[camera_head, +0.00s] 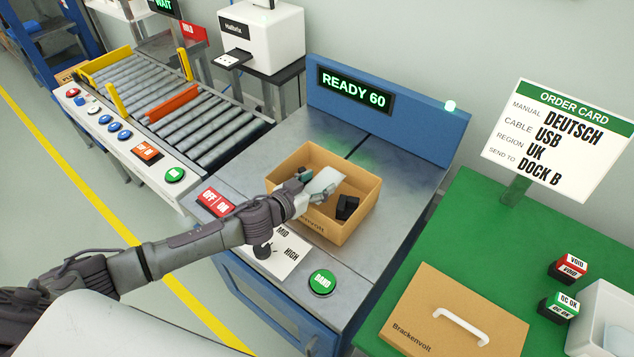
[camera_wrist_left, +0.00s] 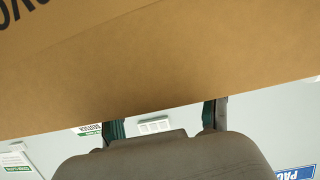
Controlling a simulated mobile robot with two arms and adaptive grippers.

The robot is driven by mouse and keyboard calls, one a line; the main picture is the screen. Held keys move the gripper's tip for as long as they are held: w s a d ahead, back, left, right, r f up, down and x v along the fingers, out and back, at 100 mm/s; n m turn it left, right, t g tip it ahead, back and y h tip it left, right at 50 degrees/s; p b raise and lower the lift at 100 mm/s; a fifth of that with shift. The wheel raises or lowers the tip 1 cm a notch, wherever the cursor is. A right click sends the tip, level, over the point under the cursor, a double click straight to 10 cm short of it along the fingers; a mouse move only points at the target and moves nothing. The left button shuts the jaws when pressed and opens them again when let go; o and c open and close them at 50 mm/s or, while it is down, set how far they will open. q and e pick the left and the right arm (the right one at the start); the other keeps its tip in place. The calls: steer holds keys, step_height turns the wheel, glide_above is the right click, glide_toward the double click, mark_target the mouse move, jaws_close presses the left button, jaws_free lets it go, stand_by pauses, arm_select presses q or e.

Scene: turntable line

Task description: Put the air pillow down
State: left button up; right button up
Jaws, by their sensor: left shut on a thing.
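The air pillow (camera_head: 327,180) is a pale, whitish shape inside the open cardboard box (camera_head: 284,222) on the grey metal turntable station. My left gripper (camera_head: 309,188) reaches into the box from the left and is shut on the pillow. Whether the pillow touches the box floor is unclear. A black item (camera_head: 348,207) lies in the box, to the right of the gripper. In the left wrist view, a brown cardboard wall (camera_wrist_left: 170,60) fills the upper part, and my gripper's fingers (camera_wrist_left: 164,118) show below it; the pillow is hidden there. My right gripper is not in view.
A display reading READY 60 (camera_head: 354,91) stands behind the box. A green button (camera_head: 321,281) and a red OFF/ON switch (camera_head: 214,202) are in front. The roller conveyor (camera_head: 205,125) is at left. A cardboard lid with a handle (camera_head: 450,315) lies on the green table at right.

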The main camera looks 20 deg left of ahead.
arm_select(q)
steer(key=shift+f, duration=0.45)
steer(key=o, duration=1)
steer(key=shift+r, duration=0.1)
steer(key=shift+r, duration=0.35)
steer(key=shift+r+p, duration=0.5)
steer(key=shift+r, duration=0.05)
steer(key=b+v, duration=0.2)
steer(key=v, duration=1)
steer(key=shift+f, duration=0.3)
